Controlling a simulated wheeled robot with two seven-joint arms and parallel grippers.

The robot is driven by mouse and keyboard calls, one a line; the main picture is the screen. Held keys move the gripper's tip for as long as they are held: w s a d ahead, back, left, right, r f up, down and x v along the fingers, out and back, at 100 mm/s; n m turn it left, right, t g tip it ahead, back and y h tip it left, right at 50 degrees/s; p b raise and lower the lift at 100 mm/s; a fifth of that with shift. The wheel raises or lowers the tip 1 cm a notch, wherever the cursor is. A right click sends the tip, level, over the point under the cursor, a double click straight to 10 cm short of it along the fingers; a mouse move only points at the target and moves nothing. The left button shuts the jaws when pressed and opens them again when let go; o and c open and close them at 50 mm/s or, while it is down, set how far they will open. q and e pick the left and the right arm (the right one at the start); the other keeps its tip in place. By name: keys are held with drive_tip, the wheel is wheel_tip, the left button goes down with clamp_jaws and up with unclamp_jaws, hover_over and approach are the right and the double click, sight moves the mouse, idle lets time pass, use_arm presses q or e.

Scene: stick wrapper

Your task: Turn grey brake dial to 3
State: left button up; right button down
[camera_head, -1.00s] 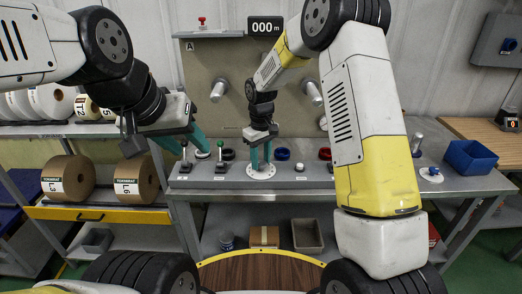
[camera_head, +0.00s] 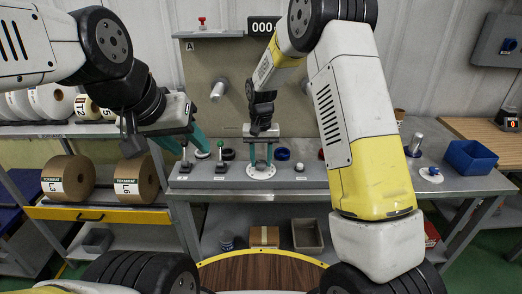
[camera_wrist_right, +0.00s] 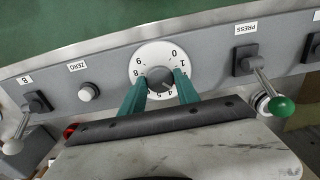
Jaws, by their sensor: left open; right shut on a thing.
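The grey brake dial (camera_wrist_right: 160,80) sits at the centre of a white numbered disc (camera_wrist_right: 139,57) on the machine's sloped front panel. My right gripper (camera_wrist_right: 161,84) is shut on the dial, one teal finger on each side of it. In the head view the white disc (camera_head: 261,172) shows under my right gripper (camera_head: 261,163), and the dial itself is mostly hidden between the fingers. Some of the disc's numbers are covered by the fingers. My left gripper (camera_head: 195,152) is open and empty, above the left end of the panel.
A green-knobbed PRESS lever (camera_wrist_right: 282,106) and a white-knobbed lever (camera_wrist_right: 13,146) stand on either side of the dial, with a ZERO button (camera_wrist_right: 88,92) between. A blue bin (camera_head: 470,156) is on the right bench. A display (camera_head: 265,27) hangs above.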

sight(261, 162)
idle(0.5)
drive_tip(key=c, duration=0.9)
unclamp_jaws()
wheel_tip(261, 162, up, 7)
drive_tip(key=shift+f, duration=0.1)
drive_tip(key=shift+r, duration=0.5)
